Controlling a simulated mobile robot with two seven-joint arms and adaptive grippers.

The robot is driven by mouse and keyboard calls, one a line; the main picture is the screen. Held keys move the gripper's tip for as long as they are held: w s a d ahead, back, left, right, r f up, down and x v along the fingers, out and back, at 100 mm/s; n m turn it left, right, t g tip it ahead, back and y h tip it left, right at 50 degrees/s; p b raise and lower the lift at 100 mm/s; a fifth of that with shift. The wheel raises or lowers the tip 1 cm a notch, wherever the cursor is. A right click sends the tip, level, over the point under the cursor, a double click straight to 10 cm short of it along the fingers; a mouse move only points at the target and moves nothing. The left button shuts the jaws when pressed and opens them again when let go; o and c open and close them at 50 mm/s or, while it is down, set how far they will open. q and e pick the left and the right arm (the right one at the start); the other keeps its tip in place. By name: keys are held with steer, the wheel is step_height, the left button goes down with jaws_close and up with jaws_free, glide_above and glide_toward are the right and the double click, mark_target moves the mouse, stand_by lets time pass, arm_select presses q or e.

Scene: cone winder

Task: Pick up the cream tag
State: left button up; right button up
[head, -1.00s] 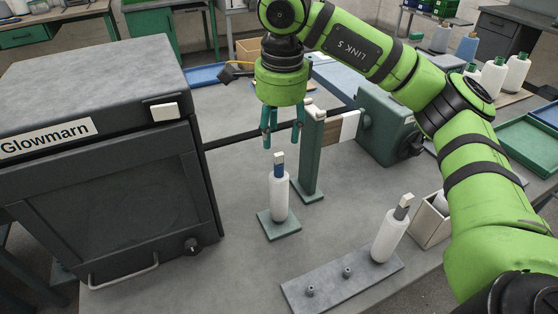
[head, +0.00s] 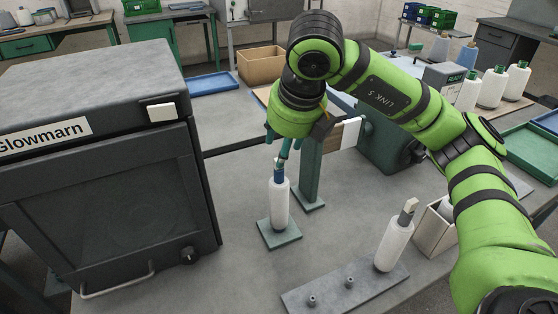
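A second white cone (head: 394,248) carries a beige tab (head: 409,206) on a dark stub. I cannot tell for certain which piece is the cream tag. My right gripper (head: 283,150) points down just above the blue stub. Its fingers overlap in the view, so their opening and any contact are unclear. My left gripper is out of view.
A green post (head: 312,175) with a white plate (head: 348,133) stands close behind the gripper. The dark Glowmarn cabinet (head: 95,190) fills the left. A grey peg rack (head: 335,292) and an open box (head: 435,225) lie at front right. Bare table lies between.

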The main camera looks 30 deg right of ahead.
mark_target(281, 170)
steer(key=p+x, duration=0.1)
steer(key=x, duration=0.3)
steer(key=shift+f, duration=0.2)
steer(key=c, duration=0.8)
steer(key=shift+o, duration=0.2)
